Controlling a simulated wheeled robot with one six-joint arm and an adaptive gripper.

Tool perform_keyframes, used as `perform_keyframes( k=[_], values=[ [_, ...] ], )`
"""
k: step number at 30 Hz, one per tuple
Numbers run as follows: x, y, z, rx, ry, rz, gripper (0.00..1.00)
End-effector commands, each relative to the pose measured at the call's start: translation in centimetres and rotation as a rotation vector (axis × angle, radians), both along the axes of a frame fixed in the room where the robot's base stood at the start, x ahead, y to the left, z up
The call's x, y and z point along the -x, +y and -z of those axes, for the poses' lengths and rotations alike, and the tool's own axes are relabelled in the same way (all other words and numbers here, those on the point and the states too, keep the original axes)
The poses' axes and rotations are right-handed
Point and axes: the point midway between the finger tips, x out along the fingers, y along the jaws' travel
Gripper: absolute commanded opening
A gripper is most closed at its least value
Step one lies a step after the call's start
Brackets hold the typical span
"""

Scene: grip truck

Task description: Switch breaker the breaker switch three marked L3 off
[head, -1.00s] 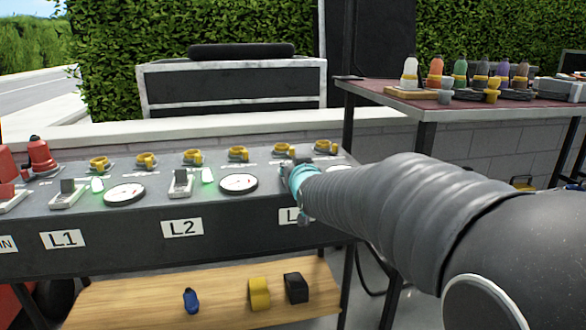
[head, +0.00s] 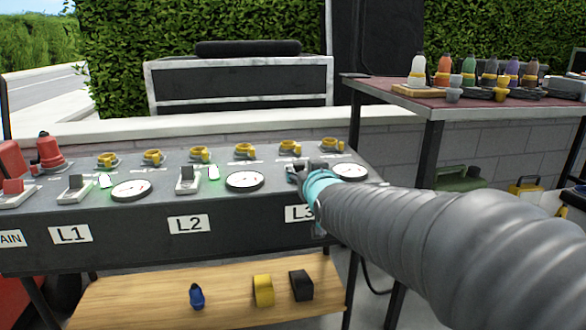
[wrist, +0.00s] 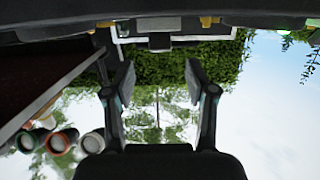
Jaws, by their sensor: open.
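The breaker panel (head: 130,239) is a dark sloped desk with labels L1, L2 and L3. The L3 label (head: 299,213) is partly covered by my arm, and the L3 switch is hidden behind my gripper in the head view. My gripper (head: 303,170) is at the panel's right end, just left of the L3 gauge (head: 350,171). In the wrist view, which is upside down, my gripper (wrist: 158,82) is open with nothing between its fingers. A grey block (wrist: 160,42), perhaps the L3 switch, shows at the panel edge ahead of the gap. Contact cannot be told.
The L1 switch (head: 75,187) and L2 switch (head: 188,179) stand beside lit green lamps. Yellow sockets (head: 245,150) line the panel's back. A red emergency knob (head: 49,150) is at left. A side table (head: 440,113) with coloured connectors stands at right.

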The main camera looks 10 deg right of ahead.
Motion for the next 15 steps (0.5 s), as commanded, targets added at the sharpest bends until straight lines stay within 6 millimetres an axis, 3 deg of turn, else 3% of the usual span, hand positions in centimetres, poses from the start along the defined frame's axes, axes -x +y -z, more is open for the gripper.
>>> perform_keyframes(
  k=[6,15],
  values=[
    [3.2,0.0,-0.7,0.0,-0.003,0.0,0.56],
    [4.9,0.0,-0.9,0.0,-0.001,0.0,0.56]
  ],
)
